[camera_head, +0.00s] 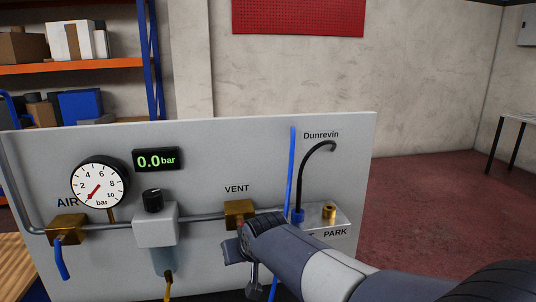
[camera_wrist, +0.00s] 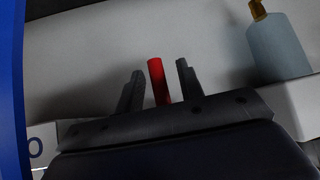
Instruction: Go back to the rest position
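My gripper (camera_head: 238,252) is in front of the white panel (camera_head: 345,145), just below the brass VENT block (camera_head: 240,210). In the wrist view its two dark fingers (camera_wrist: 158,85) stand apart, open. A red bar (camera_wrist: 157,80) shows between them, with a gap on each side. I cannot tell whether it lies between the fingertips or behind them. The display (camera_head: 156,160) reads 0.0 bar, and the needle of the round gauge (camera_head: 98,186) points to the low end.
A blue tube (camera_head: 291,165) and a black hose (camera_head: 303,180) rise beside the PARK ledge (camera_head: 343,218), close to my arm. The regulator (camera_head: 155,225) stands left of my gripper. Open floor (camera_head: 430,200) lies right of the panel. Shelves (camera_head: 95,66) stand behind left.

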